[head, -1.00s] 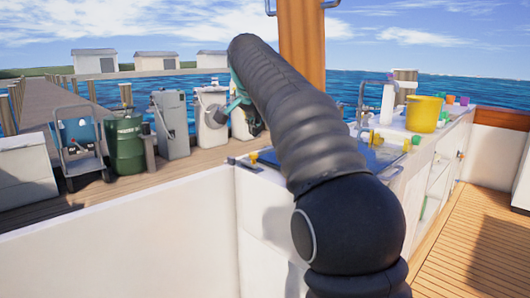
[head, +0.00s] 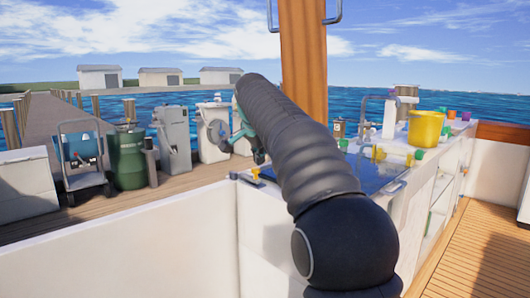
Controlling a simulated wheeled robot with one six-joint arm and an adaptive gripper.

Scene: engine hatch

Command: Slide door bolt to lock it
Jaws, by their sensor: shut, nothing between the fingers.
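My gripper (head: 240,130), a small teal piece, shows past the far end of my dark ribbed arm. It is shut with nothing in it, and the arm hides part of it. In the picture it lies over the white dock box with a round reel, left of the wooden post. I cannot make out a door bolt for certain. A small yellow piece (head: 255,173) sits on the white ledge below my gripper, too small to identify. A blue panel (head: 375,173) lies in the white counter, partly behind my arm.
The white counter (head: 398,192) holds a yellow bucket (head: 425,128), a white bottle (head: 389,118) and small coloured items. A wooden post (head: 303,55) rises behind my arm. A low white wall (head: 120,245) fills the lower left. Wooden deck (head: 480,245) lies open at right.

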